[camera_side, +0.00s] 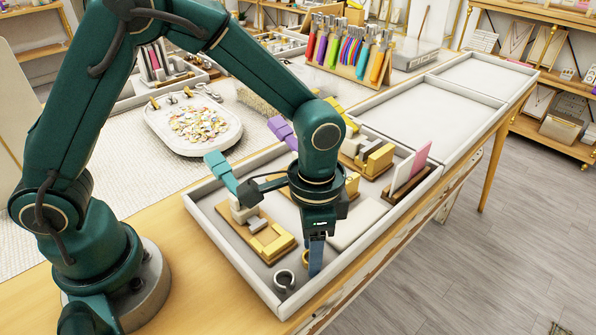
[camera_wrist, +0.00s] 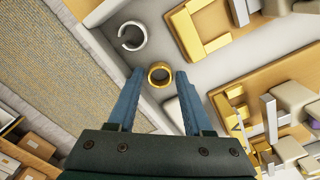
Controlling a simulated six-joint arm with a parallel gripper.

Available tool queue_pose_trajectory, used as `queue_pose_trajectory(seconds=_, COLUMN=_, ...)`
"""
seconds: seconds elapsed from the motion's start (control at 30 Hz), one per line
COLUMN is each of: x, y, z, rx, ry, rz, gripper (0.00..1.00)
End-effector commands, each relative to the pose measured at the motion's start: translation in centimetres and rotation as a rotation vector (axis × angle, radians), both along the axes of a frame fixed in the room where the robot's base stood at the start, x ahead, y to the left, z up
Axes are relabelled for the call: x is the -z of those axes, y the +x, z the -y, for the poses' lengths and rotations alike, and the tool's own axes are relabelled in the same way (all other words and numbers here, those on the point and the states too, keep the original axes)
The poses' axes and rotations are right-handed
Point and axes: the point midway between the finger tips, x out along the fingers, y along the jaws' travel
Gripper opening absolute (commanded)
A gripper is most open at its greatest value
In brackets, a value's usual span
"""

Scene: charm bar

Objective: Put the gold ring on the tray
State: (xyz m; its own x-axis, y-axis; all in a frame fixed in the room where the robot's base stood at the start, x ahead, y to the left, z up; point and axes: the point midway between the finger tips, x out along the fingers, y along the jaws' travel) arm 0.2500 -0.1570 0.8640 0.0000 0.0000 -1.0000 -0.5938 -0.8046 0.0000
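The gold ring (camera_wrist: 160,74) lies on the grey floor of a light-rimmed tray (camera_side: 237,259). In the wrist view it sits between the tips of my gripper (camera_wrist: 161,80), with a gap on each side. My gripper is open and points down; its blue fingers also show in the side view (camera_side: 316,256). There the near finger hides most of the ring. A silver open ring (camera_wrist: 131,36) lies close by in the same tray; it also shows in the side view (camera_side: 284,280).
A wooden stand with a gold frame (camera_side: 270,242) is close to the left of my fingers in the side view. A pink and white card holder (camera_side: 412,170) stands farther right. An empty tray section (camera_side: 425,115) lies behind. An oval dish of charms (camera_side: 198,125) stands at back left.

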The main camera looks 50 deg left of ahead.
Motion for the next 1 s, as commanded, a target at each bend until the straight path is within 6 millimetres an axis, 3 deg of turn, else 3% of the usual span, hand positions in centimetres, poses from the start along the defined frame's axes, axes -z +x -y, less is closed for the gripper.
queue_pose_trajectory(seconds=0.17, x=-0.8, y=0.1, z=0.0, rx=0.0, ry=-0.002, rz=0.004, gripper=0.51)
queue_pose_trajectory(seconds=0.6, x=-8.6, y=0.1, z=0.0, rx=0.0, ry=-0.003, rz=0.005, gripper=0.51)
queue_pose_trajectory(seconds=0.77, x=-10.1, y=0.0, z=0.0, rx=-0.001, ry=-0.001, rz=0.003, gripper=0.51)
queue_pose_trajectory(seconds=1.0, x=-12.7, y=-0.9, z=-2.6, rx=-0.107, ry=-0.033, rz=0.079, gripper=0.51)
